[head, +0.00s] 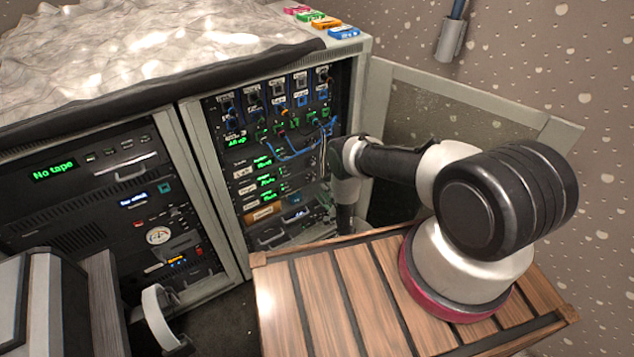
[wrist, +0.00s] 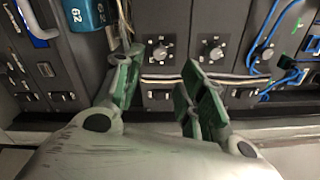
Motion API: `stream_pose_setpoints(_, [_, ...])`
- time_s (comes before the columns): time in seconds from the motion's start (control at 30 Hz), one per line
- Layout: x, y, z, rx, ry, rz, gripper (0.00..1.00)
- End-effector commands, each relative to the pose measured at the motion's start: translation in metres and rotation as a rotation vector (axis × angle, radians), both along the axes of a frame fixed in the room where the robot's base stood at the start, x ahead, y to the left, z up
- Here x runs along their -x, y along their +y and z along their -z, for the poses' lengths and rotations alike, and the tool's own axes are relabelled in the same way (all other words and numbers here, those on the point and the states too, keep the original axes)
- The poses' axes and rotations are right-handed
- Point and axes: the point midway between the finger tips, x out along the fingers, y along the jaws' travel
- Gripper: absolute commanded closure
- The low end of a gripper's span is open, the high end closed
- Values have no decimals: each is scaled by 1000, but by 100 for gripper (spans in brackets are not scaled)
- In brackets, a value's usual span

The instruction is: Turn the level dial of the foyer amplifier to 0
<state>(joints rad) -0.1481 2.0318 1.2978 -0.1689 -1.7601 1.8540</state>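Two round dials with light scale marks, a left one (wrist: 160,51) and a right one (wrist: 213,51), sit on dark panels in the wrist view. I cannot read which one belongs to the foyer amplifier, nor their settings. My gripper (wrist: 160,82) is open with green-padded fingers apart and nothing between them. The left dial lies beyond the gap between the fingers; the right dial is just beyond the right finger. In the head view my arm reaches to the right side of the rack (head: 222,170), where units show green displays (head: 265,181); the fingertips are hard to make out there.
Blue cables (wrist: 275,40) hang at the right of the wrist view, and pale wires (wrist: 172,79) run below the dials. A blue block marked G2 (wrist: 84,14) is at upper left. An open rack door (head: 465,100) stands right of the rack. A slatted wooden surface (head: 300,300) lies in front.

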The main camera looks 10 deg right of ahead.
Motion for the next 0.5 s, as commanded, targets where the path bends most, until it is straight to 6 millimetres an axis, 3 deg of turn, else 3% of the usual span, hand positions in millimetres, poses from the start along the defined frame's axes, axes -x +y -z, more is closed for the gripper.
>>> stream_pose_setpoints(0.3, [-48, 16, -1, 0, 0, -1, 60])
stream_pose_setpoints(0.5, [-67, 22, 0, 0, 2, -1, 60])
